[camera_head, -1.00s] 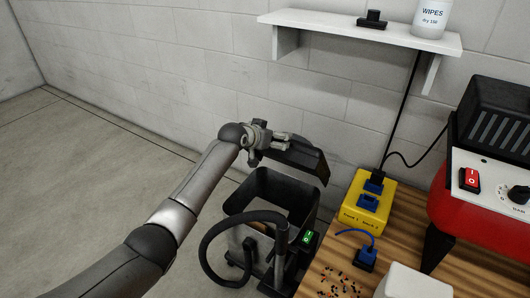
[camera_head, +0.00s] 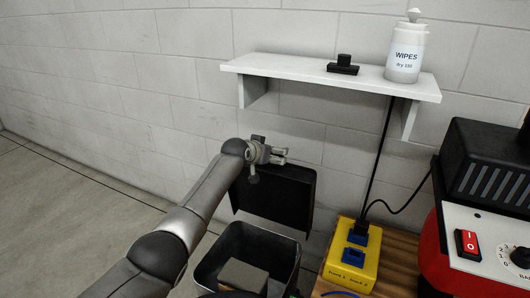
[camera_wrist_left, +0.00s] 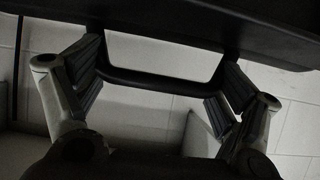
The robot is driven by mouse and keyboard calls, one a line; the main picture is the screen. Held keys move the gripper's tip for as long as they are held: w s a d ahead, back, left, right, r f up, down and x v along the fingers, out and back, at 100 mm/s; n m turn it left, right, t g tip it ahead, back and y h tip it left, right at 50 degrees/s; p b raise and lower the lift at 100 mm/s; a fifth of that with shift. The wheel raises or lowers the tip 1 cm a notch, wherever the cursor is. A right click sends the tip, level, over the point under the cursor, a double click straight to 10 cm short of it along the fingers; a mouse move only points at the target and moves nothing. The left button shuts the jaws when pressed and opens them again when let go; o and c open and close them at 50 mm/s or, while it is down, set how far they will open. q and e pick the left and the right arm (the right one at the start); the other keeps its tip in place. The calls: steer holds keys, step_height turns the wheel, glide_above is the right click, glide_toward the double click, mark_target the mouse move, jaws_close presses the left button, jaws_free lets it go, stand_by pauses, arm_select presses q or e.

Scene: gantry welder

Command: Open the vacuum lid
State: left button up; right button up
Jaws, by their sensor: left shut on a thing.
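The black vacuum lid (camera_head: 285,200) stands steeply tilted up at the back of the vacuum's open dark bin (camera_head: 284,258). My left gripper (camera_head: 280,156) is at the lid's upper edge. In the left wrist view the lid (camera_wrist_left: 205,14) spans the top, with its dark handle (camera_wrist_left: 160,80) between the finger pads of my left gripper, which is shut on it. A grey block-like part (camera_head: 243,275) shows inside the bin. The vacuum's lower body is cut off by the frame. My right gripper is not in view.
A white shelf (camera_head: 300,76) on the block wall holds a black item (camera_head: 343,68) and a wipes bottle (camera_head: 405,55). A yellow socket box (camera_head: 350,268) sits on the wooden bench, beside the red welder (camera_head: 420,255). Floor at left is clear.

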arm_select(q)
steer(key=o, duration=1.2)
steer(key=shift+s, duration=0.1)
steer(key=v, duration=1.2)
